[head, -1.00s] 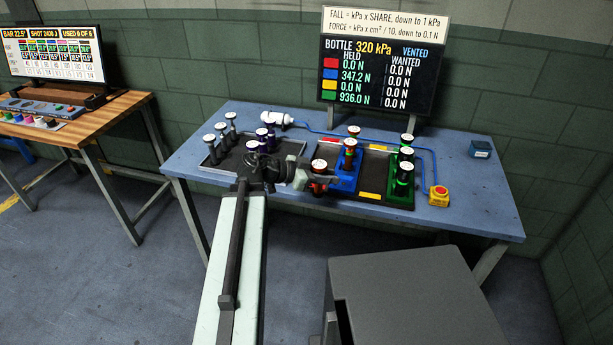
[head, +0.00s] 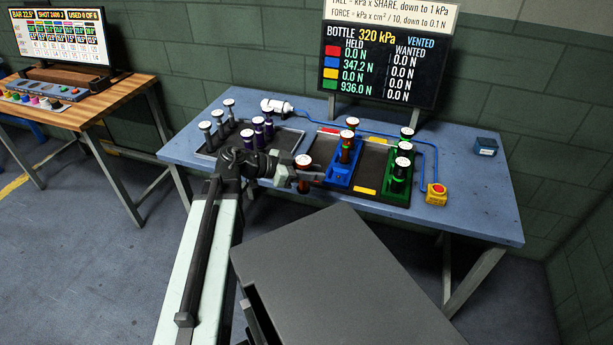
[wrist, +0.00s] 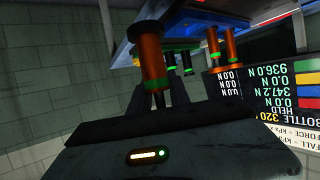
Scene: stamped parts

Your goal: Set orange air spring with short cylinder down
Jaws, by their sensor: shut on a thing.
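An orange air spring with a white round cap (head: 304,160) is at my gripper (head: 306,177), left of the blue base (head: 340,178), near the table's front edge. My gripper is shut on it. In the wrist view an orange cylinder with a green band (wrist: 153,62) stands just beyond my dark gripper body, its thin rod toward me. Whether the spring touches the surface under it is hidden by the gripper. Other orange springs (head: 347,150) stand on the blue base.
Grey springs (head: 206,138) and purple springs (head: 248,140) stand in the left tray (head: 287,143). A yellow box with a red button (head: 436,194) and a white bottle (head: 276,106) are on the table (head: 470,205). Its right side is mostly clear.

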